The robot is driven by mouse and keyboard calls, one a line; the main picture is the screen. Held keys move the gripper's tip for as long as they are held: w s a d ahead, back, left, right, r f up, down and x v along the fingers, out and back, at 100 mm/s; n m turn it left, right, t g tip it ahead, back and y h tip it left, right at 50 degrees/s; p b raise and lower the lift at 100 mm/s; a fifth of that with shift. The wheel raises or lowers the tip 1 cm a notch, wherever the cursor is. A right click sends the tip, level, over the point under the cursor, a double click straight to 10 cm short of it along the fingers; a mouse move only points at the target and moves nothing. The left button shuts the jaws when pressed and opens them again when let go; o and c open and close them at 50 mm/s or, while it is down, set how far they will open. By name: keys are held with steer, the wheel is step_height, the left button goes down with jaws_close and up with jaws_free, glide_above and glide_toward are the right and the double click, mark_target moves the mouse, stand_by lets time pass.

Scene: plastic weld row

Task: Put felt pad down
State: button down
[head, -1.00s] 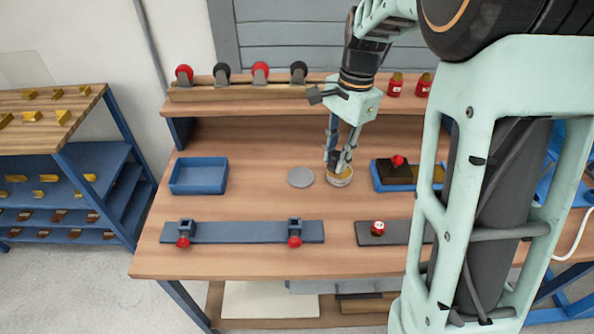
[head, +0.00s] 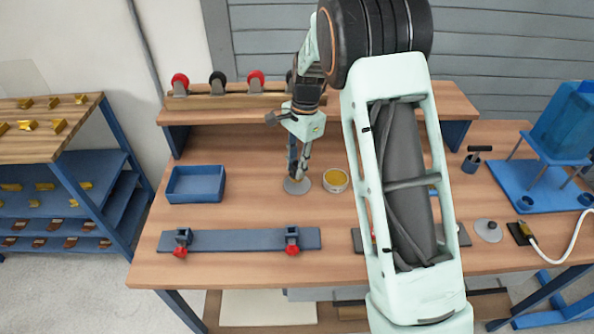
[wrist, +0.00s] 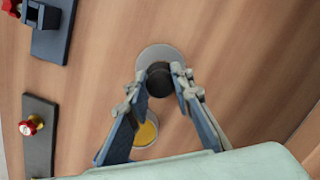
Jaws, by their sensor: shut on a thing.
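My gripper (head: 297,177) is over the grey round disc (head: 288,187) on the bench. In the wrist view its fingertips (wrist: 158,76) are shut on a small dark round piece (wrist: 160,82), which I take to be the felt pad. The dark piece overlaps the grey disc (wrist: 149,54); I cannot tell whether it touches it. In the head view the piece is too small and covered to make out clearly. An open round tin with yellow contents (head: 336,180) stands just right of the disc, and partly shows behind a finger in the wrist view (wrist: 147,132).
A blue tray (head: 196,185) sits to the left. A dark bar with two red-knobbed clamps (head: 240,240) lies in front. A shelf with red and black rollers (head: 228,100) runs along the back. My arm hides the bench right of the tin.

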steer(key=shift+f, duration=1.1)
steer(key=shift+f, duration=0.2)
steer(key=c, duration=1.7)
jaws_free()
steer(key=r, duration=0.4)
steer(key=d+r, duration=0.1)
steer(key=r, duration=0.7)
steer(key=shift+w+d+r, duration=0.2)
steer(key=shift+w, duration=0.15)
